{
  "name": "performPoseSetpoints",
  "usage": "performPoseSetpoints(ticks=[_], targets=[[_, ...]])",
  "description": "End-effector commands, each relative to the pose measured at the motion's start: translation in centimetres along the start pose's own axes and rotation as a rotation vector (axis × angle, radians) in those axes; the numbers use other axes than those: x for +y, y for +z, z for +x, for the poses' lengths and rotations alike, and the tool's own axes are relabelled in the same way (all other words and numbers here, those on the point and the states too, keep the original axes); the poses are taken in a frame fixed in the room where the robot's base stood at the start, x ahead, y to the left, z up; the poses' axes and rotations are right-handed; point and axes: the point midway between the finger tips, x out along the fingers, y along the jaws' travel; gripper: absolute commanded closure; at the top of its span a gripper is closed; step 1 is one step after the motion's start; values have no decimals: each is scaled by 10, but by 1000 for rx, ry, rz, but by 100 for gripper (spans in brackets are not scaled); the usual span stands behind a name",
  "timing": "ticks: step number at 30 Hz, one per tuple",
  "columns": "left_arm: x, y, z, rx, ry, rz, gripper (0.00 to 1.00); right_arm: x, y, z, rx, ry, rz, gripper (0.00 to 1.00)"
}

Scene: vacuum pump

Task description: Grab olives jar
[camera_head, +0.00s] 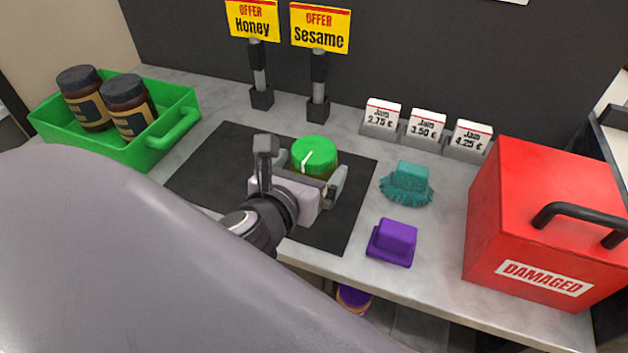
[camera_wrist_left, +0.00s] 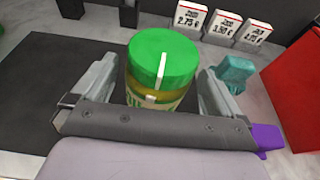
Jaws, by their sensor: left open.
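A jar with a green lid (camera_head: 315,152) stands upright on the black mat (camera_head: 215,180); I take it for the olives jar. In the left wrist view the jar (camera_wrist_left: 160,65) shows a white stripe on its lid and yellow-green contents, with its lower part hidden behind the gripper body. My left gripper (camera_head: 305,175) is open, with one finger on each side of the jar. In the left wrist view, a gap shows between the jar and the fingers of the gripper (camera_wrist_left: 157,85). My right gripper is not in view.
A green crate (camera_head: 165,130) with two dark-lidded jars (camera_head: 128,105) stands at left. Offer signs (camera_head: 320,28) and jam price tags (camera_head: 422,125) stand behind. A teal brush (camera_head: 408,182), a purple block (camera_head: 392,242) and a red DAMAGED box (camera_head: 520,200) are at right.

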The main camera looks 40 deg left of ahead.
Motion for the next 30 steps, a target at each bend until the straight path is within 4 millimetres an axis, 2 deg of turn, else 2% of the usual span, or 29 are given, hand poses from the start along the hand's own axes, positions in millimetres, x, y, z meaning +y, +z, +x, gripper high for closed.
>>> performPoseSetpoints(ticks=[3, 6, 14, 15, 20, 21, 30], targets=[[0, 0, 17, -1, 2, 0, 0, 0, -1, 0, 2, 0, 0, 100], [0, 0, 25, 0, 1, 1, 0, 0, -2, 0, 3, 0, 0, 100], [0, 0, 28, 1, -1, 0, 0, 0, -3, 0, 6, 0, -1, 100], [0, 0, 28, 1, -1, 0, 6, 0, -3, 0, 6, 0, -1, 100], [0, 0, 28, 1, -1, 0, 59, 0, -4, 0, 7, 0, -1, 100], [0, 2, 28, -4, -1, -1, 62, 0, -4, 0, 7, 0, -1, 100], [0, 4, 28, -4, -1, 0, 62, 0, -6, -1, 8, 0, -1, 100]])
